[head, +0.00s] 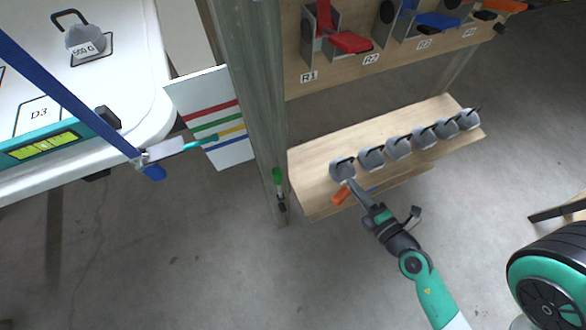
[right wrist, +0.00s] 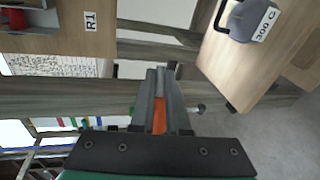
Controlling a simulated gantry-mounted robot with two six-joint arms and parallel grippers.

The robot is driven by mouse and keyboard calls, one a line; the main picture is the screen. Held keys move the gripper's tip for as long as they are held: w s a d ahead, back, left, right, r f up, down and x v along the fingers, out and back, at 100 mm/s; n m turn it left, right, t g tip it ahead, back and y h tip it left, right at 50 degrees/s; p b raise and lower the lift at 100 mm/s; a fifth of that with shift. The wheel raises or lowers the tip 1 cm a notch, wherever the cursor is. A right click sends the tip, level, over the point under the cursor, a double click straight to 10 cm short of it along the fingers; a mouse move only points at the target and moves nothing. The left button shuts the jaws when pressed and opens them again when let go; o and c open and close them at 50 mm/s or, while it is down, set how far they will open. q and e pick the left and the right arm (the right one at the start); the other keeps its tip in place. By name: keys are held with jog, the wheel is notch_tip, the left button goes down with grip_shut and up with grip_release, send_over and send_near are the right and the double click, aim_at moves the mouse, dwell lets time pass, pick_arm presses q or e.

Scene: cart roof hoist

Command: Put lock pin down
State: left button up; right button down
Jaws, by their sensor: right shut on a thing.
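My right gripper (head: 350,184) is at the front left edge of a wooden shelf (head: 316,185), close to the first grey weight (head: 343,168). It is shut on an orange piece (head: 341,196), which I take to be the lock pin. In the right wrist view, the orange piece (right wrist: 159,116) shows between the fingers; most of it is hidden by them. I cannot tell whether it touches the shelf. My left gripper is not in view.
Several grey weights (head: 398,147) stand in a row on the shelf; one weight (right wrist: 250,18) reads 300 G. A grey post (head: 262,110) stands left of the shelf. A rack with red and blue parts (head: 350,42) is above. A white cart (head: 140,60) is at left.

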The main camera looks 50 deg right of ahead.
notch_tip(320, 180, down, 9)
jog(key=s+b, duration=0.2)
jog(key=b, duration=0.6)
send_over(327, 183)
jog(key=f, duration=0.5)
jog(key=s+f, duration=0.1)
jog(key=f, duration=0.2)
jog(key=shift+a+f, duration=0.25)
jog(key=shift+f, duration=0.1)
jog(key=shift+w+d, duration=0.1)
jog(key=shift+w, duration=0.1)
jog(key=f+b, duration=0.3)
jog(key=shift+w+d+f+b, duration=0.2)
jog(key=shift+w+f+b, duration=0.1)
jog(key=shift+w+f, duration=0.05)
jog(key=shift+f+b, duration=0.35)
jog(key=shift+b, duration=0.05)
jog(key=shift+s+r, duration=0.1)
jog(key=shift+r, duration=0.1)
jog(key=shift+f+b, duration=0.4)
jog(key=shift+f, duration=0.25)
jog(key=c, duration=1.2)
grip_release()
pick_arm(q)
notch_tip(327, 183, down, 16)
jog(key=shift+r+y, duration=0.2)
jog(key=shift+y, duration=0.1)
pick_arm(e)
jog(key=shift+r, duration=0.1)
